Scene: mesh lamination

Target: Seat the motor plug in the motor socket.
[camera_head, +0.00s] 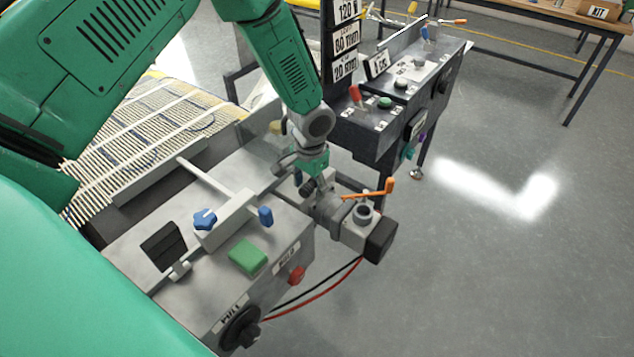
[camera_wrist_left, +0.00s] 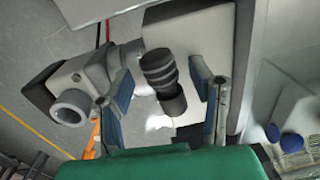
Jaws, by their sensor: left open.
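My left gripper (camera_head: 314,180) is over the right end of the grey machine. In the left wrist view its two blue-padded fingers (camera_wrist_left: 163,85) are apart, on either side of a black ribbed plug (camera_wrist_left: 158,68). A darker cylindrical part (camera_wrist_left: 172,104) shows just below the plug. No firm contact with the fingers can be seen. In the head view the gripper mostly hides the plug. The grey motor (camera_head: 349,236) with a black end cap sticks out to the right. A round grey socket-like ring (camera_head: 363,211) stands open on top; it also shows in the left wrist view (camera_wrist_left: 72,106). My right gripper is not visible.
An orange lever (camera_head: 388,187) rises close beside the gripper and motor. Red and black cables (camera_head: 315,294) run below the motor to the machine front. Blue knobs (camera_head: 205,219) and a green block (camera_head: 247,256) sit on the machine top. A dark control console (camera_head: 380,120) stands behind.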

